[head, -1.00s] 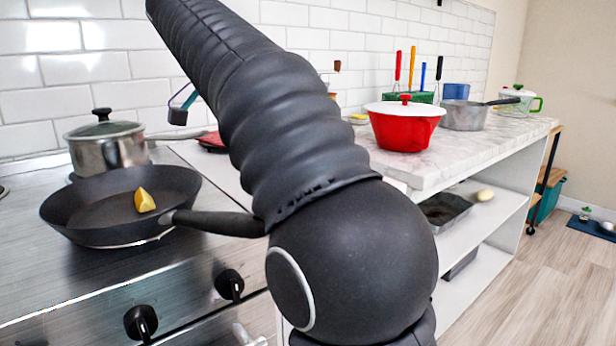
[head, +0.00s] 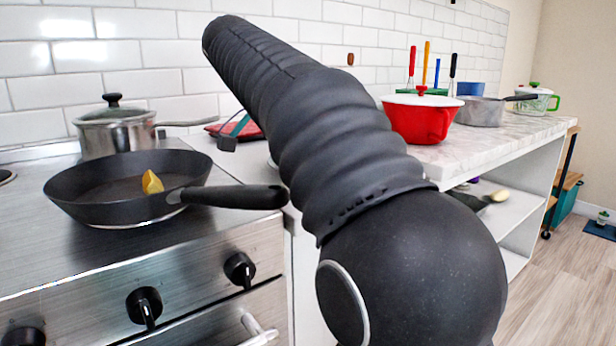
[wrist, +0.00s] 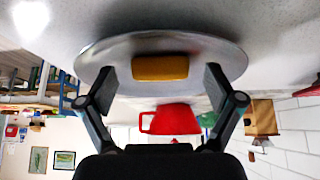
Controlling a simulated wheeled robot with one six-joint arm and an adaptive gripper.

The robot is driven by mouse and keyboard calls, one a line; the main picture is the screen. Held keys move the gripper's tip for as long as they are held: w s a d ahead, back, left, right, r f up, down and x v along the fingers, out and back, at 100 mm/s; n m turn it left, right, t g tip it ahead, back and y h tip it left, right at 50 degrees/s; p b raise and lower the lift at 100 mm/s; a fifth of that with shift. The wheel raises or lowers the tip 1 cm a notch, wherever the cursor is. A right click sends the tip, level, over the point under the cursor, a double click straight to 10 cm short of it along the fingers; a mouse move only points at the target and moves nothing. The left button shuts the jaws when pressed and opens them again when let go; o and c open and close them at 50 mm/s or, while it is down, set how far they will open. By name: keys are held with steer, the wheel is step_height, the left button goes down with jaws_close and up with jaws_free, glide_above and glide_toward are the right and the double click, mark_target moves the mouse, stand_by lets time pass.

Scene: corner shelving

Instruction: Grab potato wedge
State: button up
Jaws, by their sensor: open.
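In the wrist view my gripper (wrist: 159,76) is open, with one finger on each side of a yellow-brown block-like piece (wrist: 160,66). The piece lies on a grey round plate (wrist: 228,57); the view is upside down, and I cannot tell whether the fingers touch it or whether it is a potato wedge. In the head view my arm hides this plate and piece. A yellow wedge-shaped piece (head: 152,182) sits in the black frying pan (head: 95,190) on the stove at left. Only a dark and teal bit of my gripper (head: 232,135) shows behind my arm.
A red pot (head: 420,122) stands on the marble counter (head: 480,150); it also shows beyond the fingers in the wrist view (wrist: 172,120). A grey saucepan (head: 480,111) is to its right. A lidded steel pot (head: 115,132) stands behind the frying pan.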

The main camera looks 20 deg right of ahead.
steer(key=c, duration=1)
steer(key=shift+o, duration=0.2)
steer(key=shift+r, duration=0.15)
